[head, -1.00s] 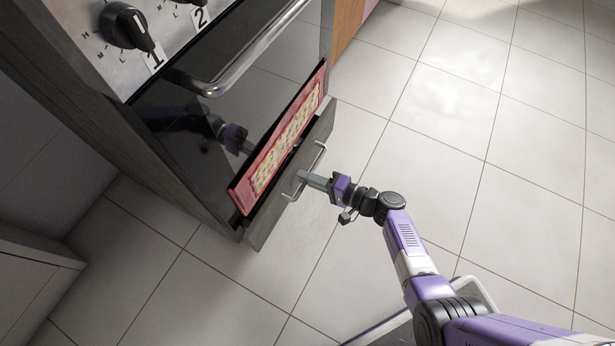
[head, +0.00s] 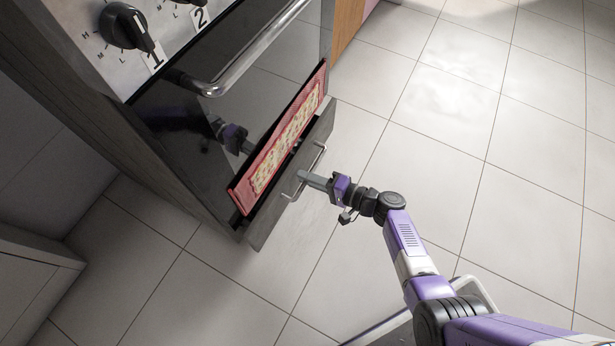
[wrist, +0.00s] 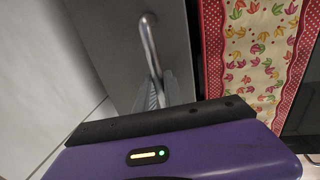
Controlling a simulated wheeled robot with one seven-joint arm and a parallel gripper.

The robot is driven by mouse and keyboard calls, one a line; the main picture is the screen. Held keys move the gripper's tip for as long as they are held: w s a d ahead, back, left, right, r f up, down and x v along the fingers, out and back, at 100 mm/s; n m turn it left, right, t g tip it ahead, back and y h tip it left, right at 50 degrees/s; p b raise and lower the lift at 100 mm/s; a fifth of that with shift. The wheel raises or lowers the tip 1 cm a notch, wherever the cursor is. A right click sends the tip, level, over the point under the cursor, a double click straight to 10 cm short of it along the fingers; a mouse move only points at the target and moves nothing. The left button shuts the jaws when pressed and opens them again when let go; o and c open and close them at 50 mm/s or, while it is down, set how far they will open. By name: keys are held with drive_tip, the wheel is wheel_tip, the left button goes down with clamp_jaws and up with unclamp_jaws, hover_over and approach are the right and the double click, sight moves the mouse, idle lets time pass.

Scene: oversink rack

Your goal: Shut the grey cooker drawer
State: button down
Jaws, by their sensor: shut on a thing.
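The grey cooker drawer (head: 262,222) is at the foot of the cooker and stands partly open, with a narrow gap behind its front. Its metal bar handle (head: 318,160) runs along the outer face; the handle also shows in the wrist view (wrist: 148,42). A red-edged patterned cloth (head: 283,148) shows in the opening behind the drawer front. My gripper (head: 303,176) is at the middle of the handle, shut on it. In the wrist view the fingers (wrist: 155,95) close around the bar.
The dark oven door (head: 180,120) with its long metal handle (head: 250,55) is above the drawer. Control knobs (head: 125,28) are at the top left. A pale cabinet (head: 35,275) stands at the lower left. The tiled floor (head: 440,130) to the right is clear.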

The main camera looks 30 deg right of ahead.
drive_tip(key=x, duration=0.2)
drive_tip(key=r+x, duration=0.1)
drive_tip(key=x, duration=0.1)
drive_tip(key=shift+w+a+f, duration=0.1)
drive_tip(key=shift+w, duration=0.05)
drive_tip(key=c, duration=1.5)
unclamp_jaws()
drive_tip(key=shift+o, duration=0.2)
drive_tip(key=p, duration=0.3)
approach(295, 172)
drive_tip(key=w+a+f, duration=0.1)
drive_tip(key=w, duration=0.1)
drive_tip(key=shift+a+f, duration=0.2)
drive_tip(key=shift+w, duration=0.1)
